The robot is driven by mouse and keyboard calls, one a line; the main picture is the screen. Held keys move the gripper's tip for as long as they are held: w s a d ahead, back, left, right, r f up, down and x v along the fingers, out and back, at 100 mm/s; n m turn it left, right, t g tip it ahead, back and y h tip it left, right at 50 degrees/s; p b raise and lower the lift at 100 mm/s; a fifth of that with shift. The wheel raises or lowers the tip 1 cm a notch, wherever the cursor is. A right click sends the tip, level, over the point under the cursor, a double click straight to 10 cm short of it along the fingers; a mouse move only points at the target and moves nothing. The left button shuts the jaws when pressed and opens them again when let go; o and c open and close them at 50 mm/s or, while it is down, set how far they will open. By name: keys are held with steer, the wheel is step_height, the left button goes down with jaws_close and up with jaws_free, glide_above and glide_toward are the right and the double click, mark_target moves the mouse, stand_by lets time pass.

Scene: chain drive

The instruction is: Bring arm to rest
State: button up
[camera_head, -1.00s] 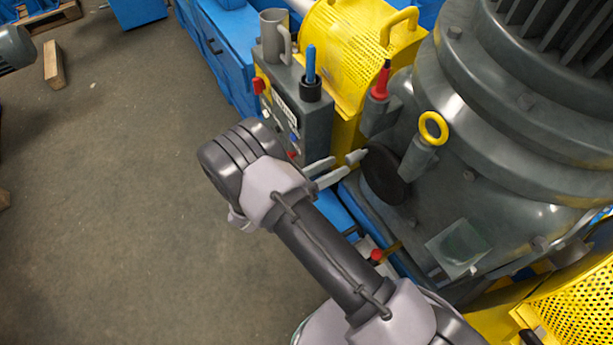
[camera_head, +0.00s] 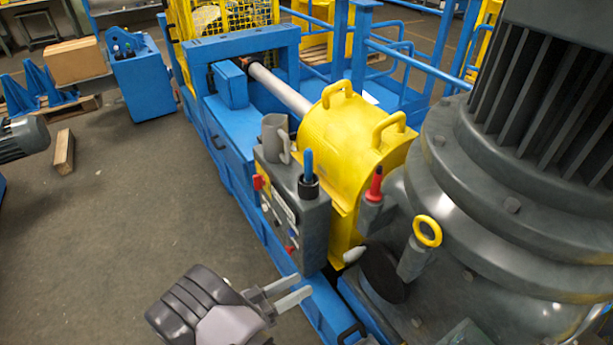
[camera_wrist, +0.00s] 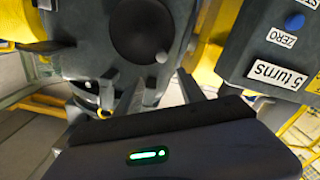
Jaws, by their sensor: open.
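My gripper (camera_head: 304,286) is at the lower middle of the head view, open with nothing between its two pale fingers. It points right, toward the big grey machine, and sits apart from it. A dark round handwheel (camera_head: 385,274) with a small pale knob (camera_head: 353,252) is on the machine's side, to the right of the fingertips. In the wrist view the handwheel (camera_wrist: 138,32) and its knob (camera_wrist: 162,57) show beyond the open fingers (camera_wrist: 162,92). Most of my arm is below the head picture.
A grey control box (camera_head: 300,215) holding a mug (camera_head: 275,135) and a blue-handled tool (camera_head: 308,165) stands above my gripper. A yellow guard (camera_head: 350,135) and the grey machine (camera_head: 500,190) are close on the right. Open floor (camera_head: 130,230) lies left.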

steer(key=s+d+r+g+y, duration=0.2)
steer(key=d+r+g+y, duration=0.1)
steer(key=d+r+g, duration=0.5)
steer(key=s+d+r+g+y, duration=0.25)
steer(key=d+r, duration=0.35)
steer(key=r, duration=0.4)
steer(key=s+d+r+n+t+y, duration=0.1)
steer(key=s+d+r+t+y, duration=0.1)
steer(key=s+r+t+y, duration=0.4)
steer(key=s+r+y, duration=0.3)
steer(key=r+y, duration=0.2)
steer(key=shift+s+r, duration=0.2)
steer(key=shift+r, duration=0.05)
steer(key=shift+d, duration=0.15)
